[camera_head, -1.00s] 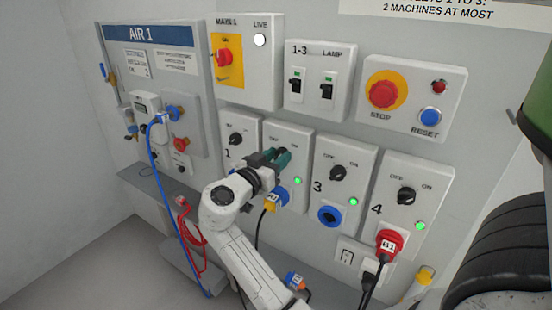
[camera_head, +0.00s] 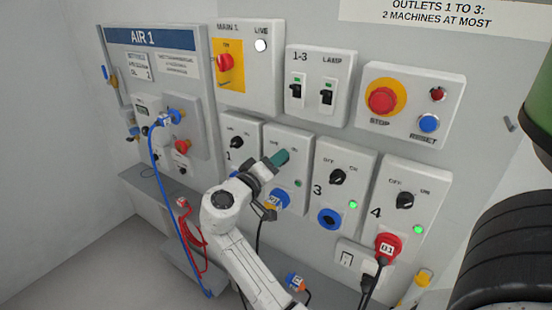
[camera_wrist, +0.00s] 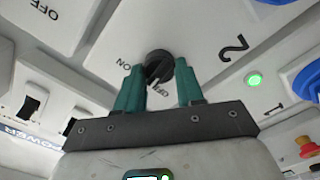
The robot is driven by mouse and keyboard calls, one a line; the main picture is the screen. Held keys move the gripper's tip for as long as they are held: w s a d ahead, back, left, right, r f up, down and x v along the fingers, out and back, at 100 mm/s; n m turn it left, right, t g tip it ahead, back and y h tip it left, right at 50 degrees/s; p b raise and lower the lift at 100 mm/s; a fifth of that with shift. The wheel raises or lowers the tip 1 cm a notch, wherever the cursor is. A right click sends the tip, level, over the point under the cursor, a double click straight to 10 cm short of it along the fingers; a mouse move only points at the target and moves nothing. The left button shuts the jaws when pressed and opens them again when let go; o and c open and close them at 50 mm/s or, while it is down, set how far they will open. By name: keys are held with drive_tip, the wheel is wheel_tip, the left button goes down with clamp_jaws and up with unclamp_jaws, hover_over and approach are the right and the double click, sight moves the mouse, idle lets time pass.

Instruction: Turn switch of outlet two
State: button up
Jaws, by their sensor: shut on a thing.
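Outlet two's panel (camera_head: 307,148) is on the wall between outlets 1 and 3. My gripper (camera_head: 275,163) is at its switch and hides it in the head view. In the wrist view the black knob (camera_wrist: 158,64) sits between the two green fingers of my gripper (camera_wrist: 160,88), which are shut on it. The knob's pale mark points towards OFF. A "2" is printed beside it. A blue socket (camera_head: 282,198) with a yellow-tagged plug is below the switch.
Outlet 3 (camera_head: 338,177) and outlet 4 (camera_head: 405,200) are to the right with green lamps lit. Outlet 1 (camera_head: 236,142) is close on the left. The stop and reset box (camera_head: 400,120) is above right. Blue and red hoses hang left. A black roll (camera_head: 505,250) fills the right edge.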

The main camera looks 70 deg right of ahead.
drive_tip(key=shift+w+n+p, duration=0.1)
drive_tip(key=shift+n+p, duration=2)
drive_tip(key=shift+n, duration=1.5)
drive_tip(key=shift+f, duration=0.1)
drive_tip(key=o, duration=1)
drive_tip(key=shift+o, duration=0.2)
drive_tip(key=shift+a, duration=0.1)
drive_tip(key=b+v, duration=0.2)
drive_tip(key=v, duration=0.8)
drive_tip(key=shift+a+b, duration=0.35)
